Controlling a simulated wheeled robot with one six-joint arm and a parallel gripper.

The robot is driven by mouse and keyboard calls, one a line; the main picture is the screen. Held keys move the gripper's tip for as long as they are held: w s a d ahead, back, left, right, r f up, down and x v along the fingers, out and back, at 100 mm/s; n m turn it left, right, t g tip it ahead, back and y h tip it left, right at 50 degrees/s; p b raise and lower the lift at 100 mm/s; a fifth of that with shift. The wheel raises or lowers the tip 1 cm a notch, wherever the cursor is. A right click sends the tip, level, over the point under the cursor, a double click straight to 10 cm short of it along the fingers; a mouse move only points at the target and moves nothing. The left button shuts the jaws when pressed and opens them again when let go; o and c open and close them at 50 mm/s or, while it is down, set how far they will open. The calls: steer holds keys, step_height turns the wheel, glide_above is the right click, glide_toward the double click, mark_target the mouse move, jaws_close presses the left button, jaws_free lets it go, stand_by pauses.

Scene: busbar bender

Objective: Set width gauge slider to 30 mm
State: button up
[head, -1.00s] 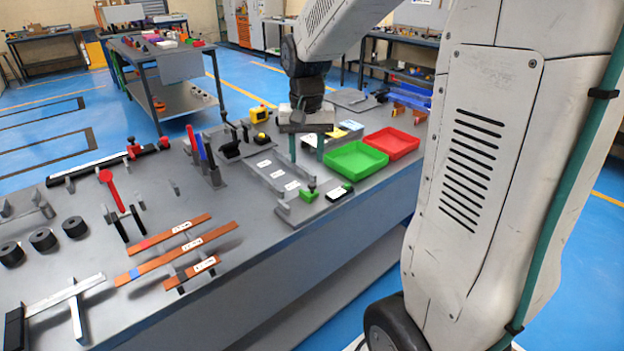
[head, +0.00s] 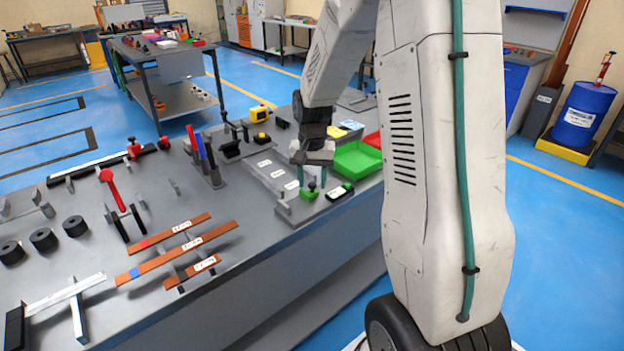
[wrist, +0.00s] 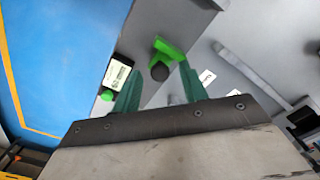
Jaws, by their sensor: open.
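The width gauge's green slider (head: 309,194) sits on a grey plate (head: 290,215) near the bench's front edge, with a dark knob standing on it. In the wrist view the slider (wrist: 168,48) and its round black knob (wrist: 159,72) lie ahead of my fingers. A small display (head: 340,191) stands just right of the slider; in the wrist view this display (wrist: 117,73) is left of it, and its digits are too small to read. My gripper (head: 312,178) is open, above the slider. Its two teal fingers are on either side of the knob in the wrist view; contact cannot be told.
Upright blue and red handles (head: 203,150) stand to the left. Copper bars (head: 180,245) lie front left on supports.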

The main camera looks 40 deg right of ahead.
mark_target(304, 200)
steer(key=c, duration=0.9)
steer(key=shift+a, duration=1.55)
steer(key=o, duration=0.9)
step_height(304, 200, up, 8)
steer(key=shift+f, duration=0.1)
